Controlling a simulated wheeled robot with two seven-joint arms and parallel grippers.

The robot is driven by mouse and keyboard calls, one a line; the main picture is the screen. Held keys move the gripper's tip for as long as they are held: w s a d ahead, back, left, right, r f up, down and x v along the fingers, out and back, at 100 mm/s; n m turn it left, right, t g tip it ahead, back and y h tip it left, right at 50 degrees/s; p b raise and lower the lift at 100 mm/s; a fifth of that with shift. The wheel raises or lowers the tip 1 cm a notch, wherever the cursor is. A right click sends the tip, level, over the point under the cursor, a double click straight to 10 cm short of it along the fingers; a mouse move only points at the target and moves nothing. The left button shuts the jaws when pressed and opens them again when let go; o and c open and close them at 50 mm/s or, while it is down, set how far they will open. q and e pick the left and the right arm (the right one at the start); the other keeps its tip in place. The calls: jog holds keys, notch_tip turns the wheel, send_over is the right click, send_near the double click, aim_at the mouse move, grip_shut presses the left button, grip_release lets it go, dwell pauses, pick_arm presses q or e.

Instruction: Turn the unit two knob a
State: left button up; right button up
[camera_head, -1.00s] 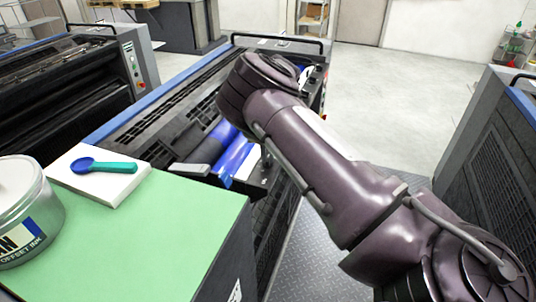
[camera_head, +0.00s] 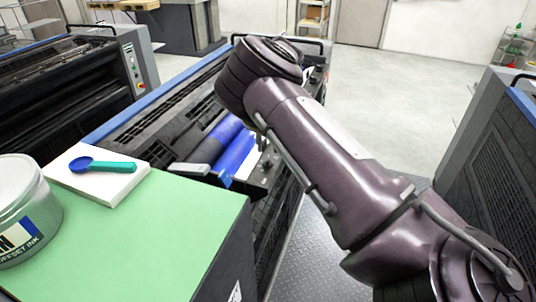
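The middle ink unit (camera_head: 150,118) is a long dark machine with a blue edge strip and blue rollers (camera_head: 232,150). Small dark parts sit on its near end bracket (camera_head: 262,172); I cannot tell whether one is knob a. My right arm comes in from the lower right and reaches over this unit. Its thick purple wrist (camera_head: 258,75) is above the unit's far right part. My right gripper is hidden behind the arm, so its fingers and any contact do not show. My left gripper is not in view.
A green-topped cabinet (camera_head: 165,235) at the front left carries an ink can (camera_head: 22,215), a white block (camera_head: 120,188) and a blue-green spoon (camera_head: 105,166). Another dark unit (camera_head: 60,95) stands at left and one (camera_head: 500,160) at right. Open floor (camera_head: 400,100) lies behind.

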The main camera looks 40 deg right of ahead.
aim_at(268, 157)
jog(key=shift+r, duration=2)
jog(key=shift+f, duration=0.1)
